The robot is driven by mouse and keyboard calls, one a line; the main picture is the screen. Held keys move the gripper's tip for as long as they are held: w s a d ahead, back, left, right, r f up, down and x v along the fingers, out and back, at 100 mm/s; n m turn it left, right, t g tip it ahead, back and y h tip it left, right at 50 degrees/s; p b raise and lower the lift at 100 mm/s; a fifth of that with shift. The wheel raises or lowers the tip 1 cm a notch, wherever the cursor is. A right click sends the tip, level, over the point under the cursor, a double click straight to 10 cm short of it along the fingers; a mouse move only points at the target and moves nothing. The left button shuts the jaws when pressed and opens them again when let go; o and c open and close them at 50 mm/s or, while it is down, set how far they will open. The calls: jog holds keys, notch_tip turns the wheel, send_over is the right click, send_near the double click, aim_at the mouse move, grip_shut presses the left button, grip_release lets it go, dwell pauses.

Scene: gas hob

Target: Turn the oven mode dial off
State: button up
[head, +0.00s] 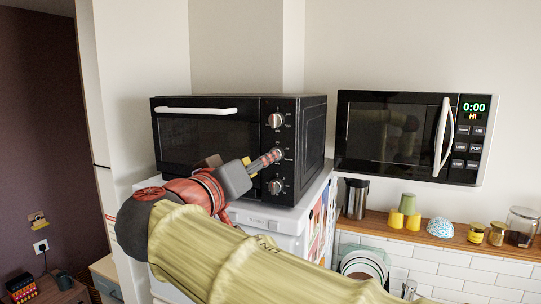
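A black countertop oven (208,140) with a white handle stands on a white cabinet in the head view. Its right panel carries a column of three silver dials: the top dial (275,120), the middle dial (278,154) and the bottom dial (275,187). The labels are too small to read, so I cannot tell which is the mode dial. My gripper (272,157) reaches in from the lower left, with its tip at the middle dial and partly covering it. I cannot tell whether it touches the dial or how far the fingers are apart.
A microwave (405,136) hangs on the wall at right, its display reading 0:00. Below it, a wooden shelf (376,218) holds a steel canister (355,198), yellow cups (407,204), a patterned bowl (440,228) and jars. The wall closes off the space behind the oven.

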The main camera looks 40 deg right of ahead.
jog(key=p+x, duration=0.1)
jog(key=x, duration=0.6)
jog(key=shift+p, duration=0.35)
jog(key=c, duration=0.3)
jog(key=c, duration=0.8)
grip_shut()
